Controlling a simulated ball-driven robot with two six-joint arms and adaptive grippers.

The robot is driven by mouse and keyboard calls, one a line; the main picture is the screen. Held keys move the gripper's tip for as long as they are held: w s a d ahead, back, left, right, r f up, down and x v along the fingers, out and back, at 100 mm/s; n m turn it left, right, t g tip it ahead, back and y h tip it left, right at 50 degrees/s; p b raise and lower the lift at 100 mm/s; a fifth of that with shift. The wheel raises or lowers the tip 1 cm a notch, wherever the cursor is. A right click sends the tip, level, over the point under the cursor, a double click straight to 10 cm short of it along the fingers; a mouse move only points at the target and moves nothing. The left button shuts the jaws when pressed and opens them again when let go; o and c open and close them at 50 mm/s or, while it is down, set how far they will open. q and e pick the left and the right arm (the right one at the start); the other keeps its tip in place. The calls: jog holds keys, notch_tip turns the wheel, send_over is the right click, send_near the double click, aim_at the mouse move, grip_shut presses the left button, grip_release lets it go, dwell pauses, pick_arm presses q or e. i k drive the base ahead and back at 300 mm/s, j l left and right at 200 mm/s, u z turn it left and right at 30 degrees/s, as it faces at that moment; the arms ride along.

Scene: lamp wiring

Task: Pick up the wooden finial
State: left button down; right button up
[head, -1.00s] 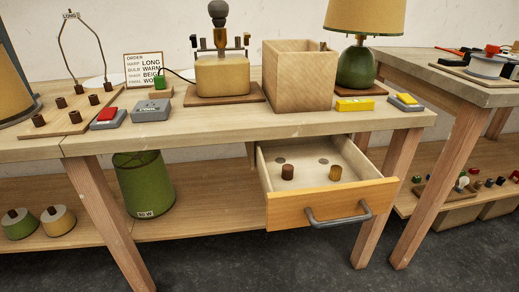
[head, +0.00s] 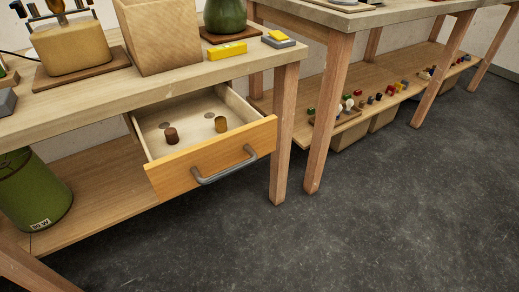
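A small dark brown piece (head: 171,136), which looks like the wooden finial, stands upright in the open drawer (head: 240,146) under the workbench. A yellowish, brass-looking piece (head: 220,125) stands to its right in the same drawer. Behind the two pieces, the drawer floor has two round recesses that look empty. Neither of my grippers is in the head view.
A wooden box (head: 160,38), a lamp base in a fixture (head: 70,46) and a yellow block (head: 227,51) stand on the bench (head: 110,92). A green shade (head: 32,186) is on the lower shelf. Small parts (head: 350,103) lie on the right shelf. The dark floor in front is clear.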

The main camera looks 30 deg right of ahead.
aim_at(171, 134)
jog(key=l+z, duration=0.15)
jog(key=z, duration=0.3)
jog(key=j+u, duration=0.25)
jog(key=j, duration=0.5)
jog(key=i+j+u, duration=0.1)
jog(key=j+u, duration=0.15)
jog(key=j, duration=0.5)
jog(key=z, duration=1.25)
